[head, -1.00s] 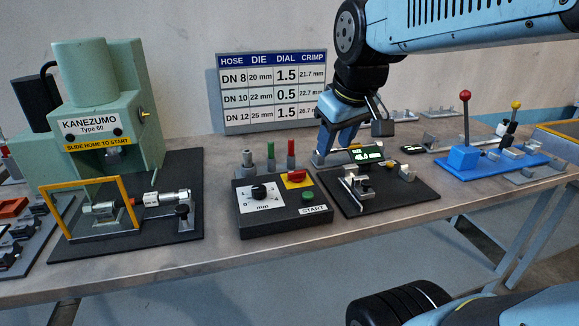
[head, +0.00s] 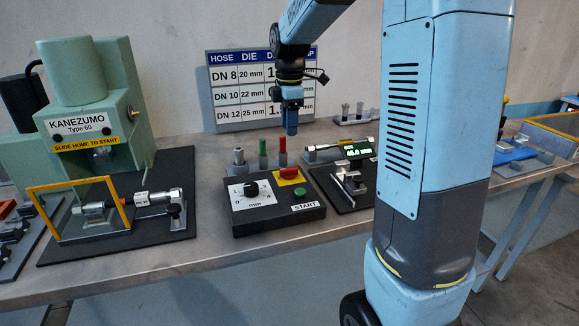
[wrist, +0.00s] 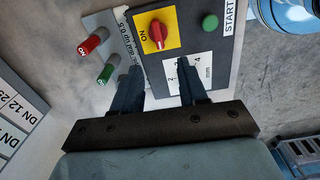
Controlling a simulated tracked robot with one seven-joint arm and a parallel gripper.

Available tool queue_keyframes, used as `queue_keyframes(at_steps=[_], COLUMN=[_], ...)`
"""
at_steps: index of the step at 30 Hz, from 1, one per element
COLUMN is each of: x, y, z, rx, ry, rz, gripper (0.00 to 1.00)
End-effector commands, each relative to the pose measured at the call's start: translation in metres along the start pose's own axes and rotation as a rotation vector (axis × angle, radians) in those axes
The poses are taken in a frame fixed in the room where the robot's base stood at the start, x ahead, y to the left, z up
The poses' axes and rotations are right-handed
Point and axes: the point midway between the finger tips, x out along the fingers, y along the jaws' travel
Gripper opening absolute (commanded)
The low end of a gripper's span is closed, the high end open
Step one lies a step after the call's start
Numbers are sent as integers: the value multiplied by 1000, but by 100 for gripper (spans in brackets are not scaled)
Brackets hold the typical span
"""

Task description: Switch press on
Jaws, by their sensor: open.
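A red rotary switch (head: 288,172) sits on a yellow plate on the black control box (head: 262,222). In the wrist view the red knob (wrist: 157,34) and the word ON on its yellow plate (wrist: 168,14) show clearly. The box also carries a green START button (head: 299,192) and a black dial (head: 251,189) on a white scale. My gripper (head: 291,128) hangs open and empty above and behind the box, apart from it. In the wrist view its two fingers (wrist: 158,64) point toward the box, with the switch just beyond them. The green Kanezumo press (head: 95,115) stands at the left.
Red and green capped pins (head: 283,152) stand behind the box. A gauge with a lit green display (head: 357,150) lies to its right. A yellow frame guard (head: 127,205) stands before the press. A sign (head: 235,95) leans at the back. My arm hides part of the right side.

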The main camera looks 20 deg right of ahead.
Motion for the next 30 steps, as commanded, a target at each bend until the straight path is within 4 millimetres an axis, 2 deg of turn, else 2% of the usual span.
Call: queue_keyframes(at_steps=[8, 24, 30], x=[19, 109, 133], y=[7, 5, 5], z=[-1, -1, -2], rx=[-45, -43, -44], ry=[0, 0, 0], rz=[-17, -16, -14], gripper=[43, 43, 43])
